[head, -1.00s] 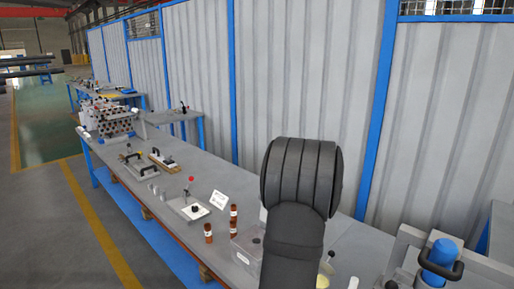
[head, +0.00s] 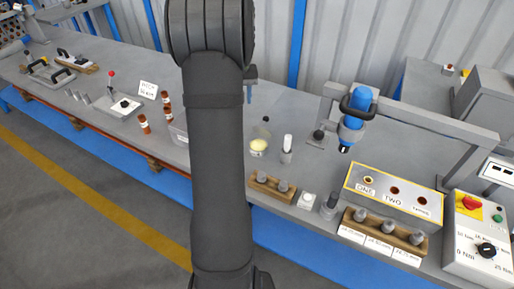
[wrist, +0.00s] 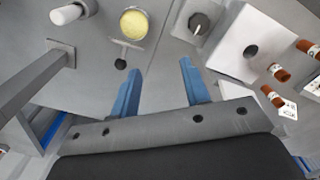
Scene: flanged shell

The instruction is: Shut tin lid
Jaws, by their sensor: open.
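The tin (head: 258,147) stands open on the bench, right of my arm in the head view, its round yellow inside showing. In the wrist view the tin (wrist: 134,22) is at the top, left of centre. Its lid (head: 262,132) appears to stand up at the tin's back edge. The wrist view shows the lid (wrist: 125,43) nearly edge-on, with a dark knob pointing away from the tin. My gripper (wrist: 161,66) is open and empty, its blue fingers apart. The knob lies just left of the left fingertip in that view, not between the fingers. My arm mostly hides the gripper in the head view.
A white-topped cylinder (head: 287,145) stands right of the tin. A wooden block with pegs (head: 270,187) lies in front. A blue tool hangs on a frame (head: 430,118) at right. A clear box (head: 179,131) and brown bottles (head: 143,124) are left of my arm.

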